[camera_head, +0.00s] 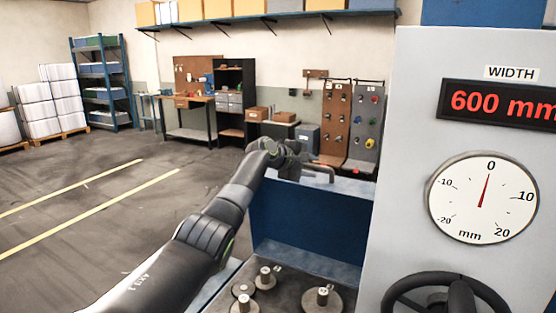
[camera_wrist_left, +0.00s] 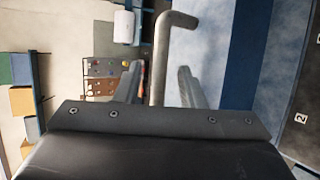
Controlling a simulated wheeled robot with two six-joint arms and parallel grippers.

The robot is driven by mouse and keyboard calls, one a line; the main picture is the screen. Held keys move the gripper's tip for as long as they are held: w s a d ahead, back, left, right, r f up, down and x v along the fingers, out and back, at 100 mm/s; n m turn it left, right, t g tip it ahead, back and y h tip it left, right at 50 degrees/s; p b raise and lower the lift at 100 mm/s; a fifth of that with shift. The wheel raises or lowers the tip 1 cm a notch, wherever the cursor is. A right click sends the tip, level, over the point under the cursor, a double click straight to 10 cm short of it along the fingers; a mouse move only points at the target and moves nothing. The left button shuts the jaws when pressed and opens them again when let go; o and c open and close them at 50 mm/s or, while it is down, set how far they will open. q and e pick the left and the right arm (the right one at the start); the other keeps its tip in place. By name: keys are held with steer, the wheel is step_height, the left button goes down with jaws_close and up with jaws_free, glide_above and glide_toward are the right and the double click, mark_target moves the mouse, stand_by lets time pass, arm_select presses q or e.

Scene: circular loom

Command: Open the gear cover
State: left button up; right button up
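The gear cover (camera_head: 308,222) is a blue panel standing upright behind the exposed metal gears (camera_head: 322,298). Its grey bar handle (camera_head: 320,170) sticks out near the top edge; in the left wrist view the handle (camera_wrist_left: 162,62) is a bent grey rod. My left gripper (camera_head: 292,164) is at the handle, at the top of the cover. In the left wrist view its two fingers (camera_wrist_left: 160,88) are apart, with the rod between them and a gap visible on the right side. My right gripper is not in view.
A grey machine panel (camera_head: 410,150) stands to the right, with a width display (camera_head: 500,103), a round dial (camera_head: 482,198) and a black handwheel (camera_head: 390,301). Open floor (camera_head: 110,215) with yellow lines lies to the left. Workbenches and shelves are far back.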

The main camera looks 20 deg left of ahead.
arm_select(q)
steer(key=shift+s+a+r, duration=0.15)
steer(key=shift+s+a, duration=0.15)
steer(key=shift+s, duration=0.3)
steer(key=b+v, duration=0.6)
steer(key=v, duration=0.8)
steer(key=shift+s+r, duration=0.25)
steer(key=shift+r, duration=0.05)
